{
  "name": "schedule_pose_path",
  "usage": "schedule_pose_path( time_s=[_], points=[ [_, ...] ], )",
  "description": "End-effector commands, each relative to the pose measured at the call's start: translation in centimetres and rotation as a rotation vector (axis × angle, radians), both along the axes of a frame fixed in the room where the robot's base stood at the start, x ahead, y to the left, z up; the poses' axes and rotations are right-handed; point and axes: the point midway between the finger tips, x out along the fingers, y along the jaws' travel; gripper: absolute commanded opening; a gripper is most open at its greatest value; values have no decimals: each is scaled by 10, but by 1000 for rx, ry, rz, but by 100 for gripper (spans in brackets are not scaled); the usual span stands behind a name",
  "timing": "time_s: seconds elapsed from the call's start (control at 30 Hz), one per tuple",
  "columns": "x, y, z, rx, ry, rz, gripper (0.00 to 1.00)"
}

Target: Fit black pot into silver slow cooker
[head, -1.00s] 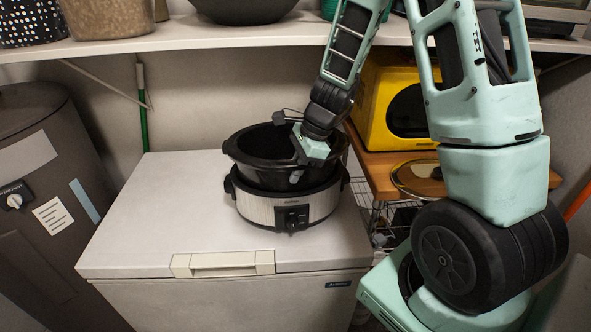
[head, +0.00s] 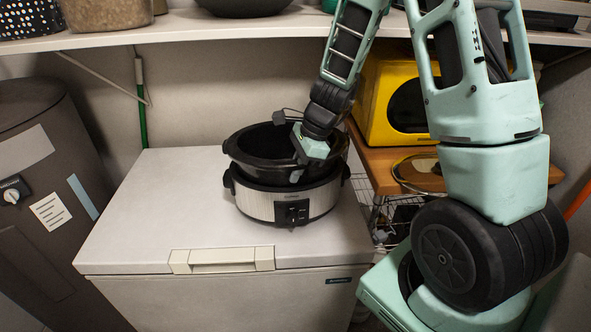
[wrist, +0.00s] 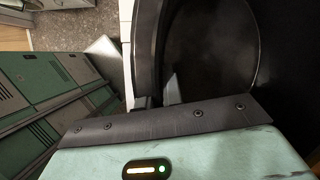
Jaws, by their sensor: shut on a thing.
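The black pot (head: 250,158) is an oval, empty vessel. It sits over the mouth of the silver slow cooker (head: 264,205), with its rim standing well above the cooker's rim and a dark band of its wall showing. The cooker rests on the white chest lid with its control panel facing front. My gripper (head: 301,157) is shut on the pot's right front rim. In the wrist view the pot (wrist: 212,50) fills the upper right, its wall running down to my gripper (wrist: 168,98). The fingertips are mostly hidden there.
The white chest freezer (head: 150,215) has free room left of the cooker. A shelf (head: 180,38) runs above. A yellow microwave-like box (head: 378,95) and a glass lid (head: 415,172) are on a wooden surface at right. A grey cylinder (head: 40,180) stands at left.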

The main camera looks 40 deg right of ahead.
Motion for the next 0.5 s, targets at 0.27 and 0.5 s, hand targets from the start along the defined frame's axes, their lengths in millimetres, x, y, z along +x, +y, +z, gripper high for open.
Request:
schedule_pose_path(
  time_s=[0.27, 0.5],
  points=[
    [1, 0, 1, -2, -4, 0, 0],
    [1, 0, -2, -2, -4, 0, 0]
  ],
)
